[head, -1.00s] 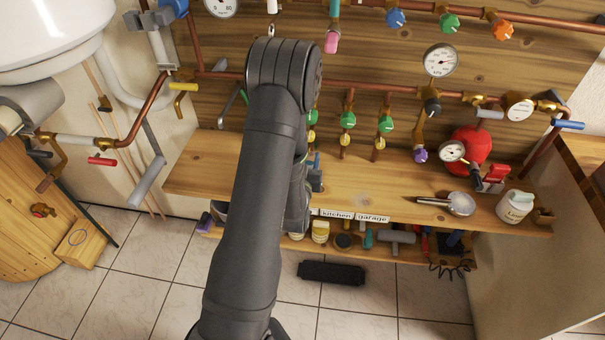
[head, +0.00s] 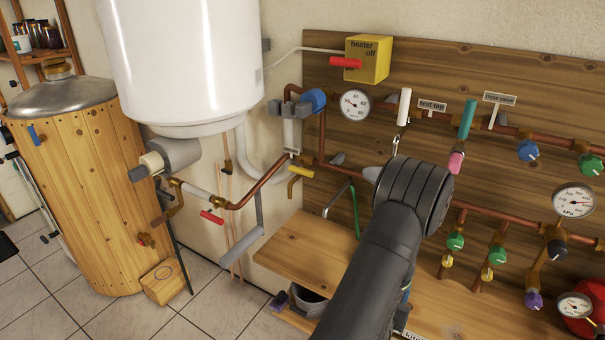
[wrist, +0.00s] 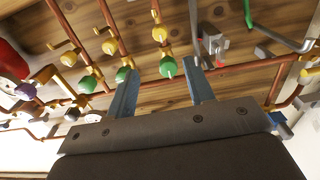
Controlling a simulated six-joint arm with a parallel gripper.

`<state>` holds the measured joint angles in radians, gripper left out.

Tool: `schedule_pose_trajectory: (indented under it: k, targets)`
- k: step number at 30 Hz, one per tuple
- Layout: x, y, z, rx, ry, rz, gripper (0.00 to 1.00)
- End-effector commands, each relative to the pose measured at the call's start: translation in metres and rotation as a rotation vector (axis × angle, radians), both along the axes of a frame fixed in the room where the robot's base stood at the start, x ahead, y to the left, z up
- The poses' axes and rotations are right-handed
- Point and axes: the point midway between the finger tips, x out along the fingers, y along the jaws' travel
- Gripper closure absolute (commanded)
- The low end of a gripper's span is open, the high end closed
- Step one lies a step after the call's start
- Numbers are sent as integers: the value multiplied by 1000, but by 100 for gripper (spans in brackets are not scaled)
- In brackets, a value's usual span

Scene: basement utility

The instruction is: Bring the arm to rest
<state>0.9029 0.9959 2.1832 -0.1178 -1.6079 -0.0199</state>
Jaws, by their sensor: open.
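My gripper (wrist: 162,97) shows in the wrist view with its two blue-grey fingers apart and nothing between them. Past the fingertips are copper pipes with green valve knobs (wrist: 167,67) and the wooden backboard. How far the fingers are from the pipes I cannot tell. In the head view my dark arm rises from the bottom right, its rounded joint in front of the board. The arm hides the gripper in that view.
The wooden board (head: 465,60) carries pipes, gauges and coloured valves close around my arm. A wooden shelf (head: 310,255) lies below. Tiled floor (head: 205,310) shows at the lower left.

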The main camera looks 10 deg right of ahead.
Motion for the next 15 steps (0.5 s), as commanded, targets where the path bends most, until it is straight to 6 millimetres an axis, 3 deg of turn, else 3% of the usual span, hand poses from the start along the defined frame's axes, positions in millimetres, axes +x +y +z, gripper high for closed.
schedule_pose_trajectory:
  k: [7,15]
  targets:
    - [13,-12,0,-3,-1,0,52]
    - [49,-49,1,-3,-3,1,52]
